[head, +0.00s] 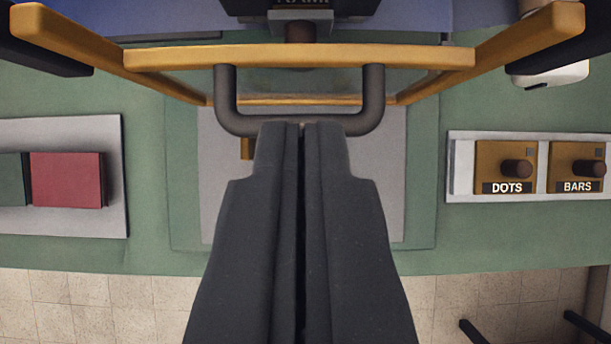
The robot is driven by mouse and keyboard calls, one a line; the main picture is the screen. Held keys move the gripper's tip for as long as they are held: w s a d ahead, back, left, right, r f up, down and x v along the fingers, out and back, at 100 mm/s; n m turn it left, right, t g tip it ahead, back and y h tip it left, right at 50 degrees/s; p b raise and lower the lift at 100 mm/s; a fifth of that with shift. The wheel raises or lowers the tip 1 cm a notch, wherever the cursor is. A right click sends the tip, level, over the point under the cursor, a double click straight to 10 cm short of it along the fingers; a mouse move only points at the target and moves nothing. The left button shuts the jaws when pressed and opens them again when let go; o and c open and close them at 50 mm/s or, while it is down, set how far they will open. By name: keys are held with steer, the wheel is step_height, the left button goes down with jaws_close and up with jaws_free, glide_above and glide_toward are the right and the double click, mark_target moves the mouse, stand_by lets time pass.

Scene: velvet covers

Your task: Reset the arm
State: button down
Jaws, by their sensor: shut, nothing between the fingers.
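My gripper (302,130) is in the lower middle of the head view. Its two dark fingers lie side by side, shut, with nothing between them. The fingertips overlap the lower bar of a dark grey U-shaped handle (374,100) in the picture. I cannot tell whether they touch it. The handle hangs from a wooden frame (300,56) across the top. The fingers hide part of the grey panel below.
A pale tray (60,132) at left bears a red block (67,180) and a dark green block (14,180). At right, a white tray (460,165) holds boxes marked DOTS (490,160) and BARS (566,160). The green surface (420,262) between is mostly clear; tiled floor (90,305) lies below.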

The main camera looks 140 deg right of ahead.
steer(key=s+d+r+m+t+h+b, duration=0.1)
steer(key=s+d+r+m+t+b, duration=0.15)
steer(key=d+r, duration=0.8)
steer(key=s+d+r+m+t+b, duration=0.1)
steer(key=d+r+t+b, duration=0.15)
steer(key=d+r, duration=0.8)
steer(key=s+d+r+m+t+h+b, duration=0.1)
steer(key=s+d+r+t, duration=0.1)
steer(key=s+d+r, duration=0.3)
steer(key=s+d+r+m+t+h+b, duration=0.1)
steer(key=s+d+r+m+t, duration=0.1)
steer(key=s+d+r, duration=0.4)
steer(key=d, duration=0.5)
steer(key=shift+s+t+h, duration=0.15)
steer(key=shift+t+h, duration=0.25)
